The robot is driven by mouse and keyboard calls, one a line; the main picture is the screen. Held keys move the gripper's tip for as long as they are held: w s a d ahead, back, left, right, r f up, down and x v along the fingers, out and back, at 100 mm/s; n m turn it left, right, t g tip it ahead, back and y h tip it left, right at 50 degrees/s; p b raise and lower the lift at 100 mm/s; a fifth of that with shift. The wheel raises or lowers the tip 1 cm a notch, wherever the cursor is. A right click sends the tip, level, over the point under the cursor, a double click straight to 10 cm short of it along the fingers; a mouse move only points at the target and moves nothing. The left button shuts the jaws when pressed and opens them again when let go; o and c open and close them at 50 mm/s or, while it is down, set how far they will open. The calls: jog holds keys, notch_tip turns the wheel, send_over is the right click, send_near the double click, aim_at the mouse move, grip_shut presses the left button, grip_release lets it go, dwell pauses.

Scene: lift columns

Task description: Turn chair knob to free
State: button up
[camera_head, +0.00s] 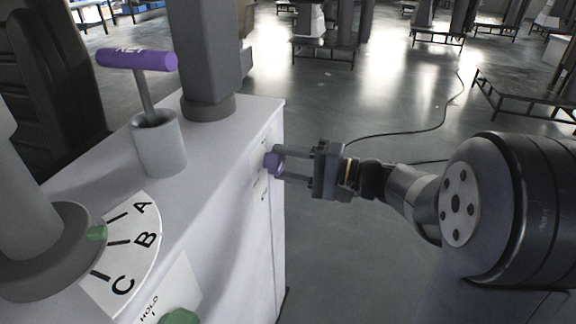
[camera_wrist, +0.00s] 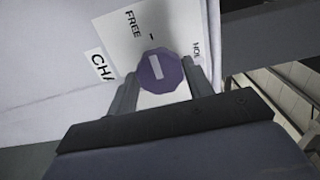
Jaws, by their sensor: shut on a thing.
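The purple knob (camera_head: 274,160) sits on the side face of the white cabinet (camera_head: 225,160). In the wrist view the knob (camera_wrist: 161,70) is many-sided, with a white bar on its face. The bar stands nearly upright, its top end toward a short tick beside the word FREE (camera_wrist: 133,20). A partly hidden label reading "HOL" (camera_wrist: 196,50) is right of the knob. A cut-off label "CHA" (camera_wrist: 101,66) is at left. My gripper (camera_head: 281,165) reaches in from the right and is shut on the knob, one finger on each side (camera_wrist: 163,85).
On the cabinet top stand a grey cup with a purple T-handle (camera_head: 137,60), a grey column (camera_head: 208,50), an A-B-C dial plate (camera_head: 125,255) and a green knob (camera_head: 180,317). A cable (camera_head: 430,130) lies on the open floor behind my arm. Several tables stand farther back.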

jog(key=o, duration=1)
jog(key=shift+c, duration=0.2)
jog(key=p+v, duration=0.2)
jog(key=v, duration=0.8)
jog(key=shift+d, duration=0.4)
jog(key=shift+s+a, duration=0.1)
jog(key=shift+s, duration=0.05)
jog(key=b+x, duration=0.1)
jog(key=x, duration=0.8)
jog(key=shift+a+b, duration=0.25)
jog(key=shift+b, duration=0.15)
jog(key=shift+w+a, duration=0.3)
jog(key=shift+a, duration=0.25)
